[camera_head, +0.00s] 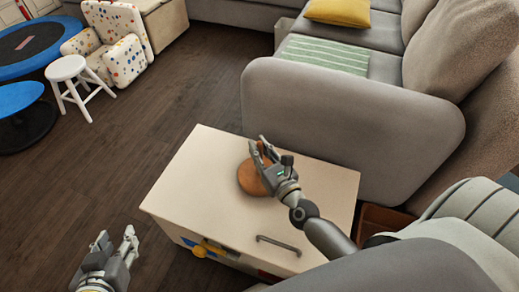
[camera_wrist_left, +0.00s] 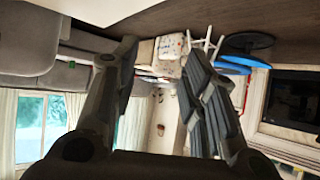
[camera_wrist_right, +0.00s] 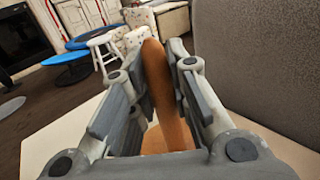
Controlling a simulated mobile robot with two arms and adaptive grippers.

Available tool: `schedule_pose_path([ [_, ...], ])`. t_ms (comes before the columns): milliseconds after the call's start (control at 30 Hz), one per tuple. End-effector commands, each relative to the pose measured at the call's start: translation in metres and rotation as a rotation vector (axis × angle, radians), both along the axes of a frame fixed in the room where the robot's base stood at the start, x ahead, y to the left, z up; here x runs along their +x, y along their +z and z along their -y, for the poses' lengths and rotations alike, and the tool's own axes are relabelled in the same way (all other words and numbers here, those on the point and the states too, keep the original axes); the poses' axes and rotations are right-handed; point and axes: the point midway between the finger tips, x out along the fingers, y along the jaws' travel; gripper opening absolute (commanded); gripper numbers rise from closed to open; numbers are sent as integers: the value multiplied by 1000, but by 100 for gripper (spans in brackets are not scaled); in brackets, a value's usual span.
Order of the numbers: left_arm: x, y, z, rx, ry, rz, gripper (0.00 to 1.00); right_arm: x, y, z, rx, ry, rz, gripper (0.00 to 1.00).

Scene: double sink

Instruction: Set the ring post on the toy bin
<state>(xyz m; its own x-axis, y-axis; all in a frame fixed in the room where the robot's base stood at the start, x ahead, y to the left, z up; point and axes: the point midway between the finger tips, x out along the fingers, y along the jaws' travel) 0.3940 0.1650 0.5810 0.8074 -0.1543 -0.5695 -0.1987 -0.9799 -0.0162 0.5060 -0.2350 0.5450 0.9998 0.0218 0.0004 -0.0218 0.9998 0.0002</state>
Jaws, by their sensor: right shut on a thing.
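The ring post (camera_head: 249,181) is brown wood with a round base and an upright post. In the head view its base is over the top of the toy bin (camera_head: 205,165), near the middle; I cannot tell whether it touches. My right gripper (camera_head: 263,151) is shut on the post and hides part of it. In the right wrist view the ring post (camera_wrist_right: 163,85) stands between the fingers, and the pale bin top (camera_wrist_right: 60,130) shows below. My left gripper (camera_head: 116,242) is open and empty, left of the bin, over the floor.
A grey sofa (camera_head: 350,115) stands close behind the bin. A white stool (camera_head: 68,70), a spotted chair (camera_head: 110,45) and a blue trampoline (camera_head: 28,45) are at the far left. The wood floor (camera_head: 130,130) between is clear.

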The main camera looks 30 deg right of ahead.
Motion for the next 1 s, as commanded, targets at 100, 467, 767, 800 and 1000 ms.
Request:
schedule_pose_path([
  [100,0,0,0,0,0,-1,40,1,2,0,0,-1,4,0],
  [467,5,5,2,-9,-2,37,40,1,0,0,0,0,3,0],
  [767,8,8,4,-14,-4,56,40,0,-2,0,0,0,0,39],
  [800,8,8,4,-14,-4,56,40,0,-2,0,0,0,0,39],
  [1000,7,8,4,-14,-5,55,40,0,-2,0,0,0,0,39],
])
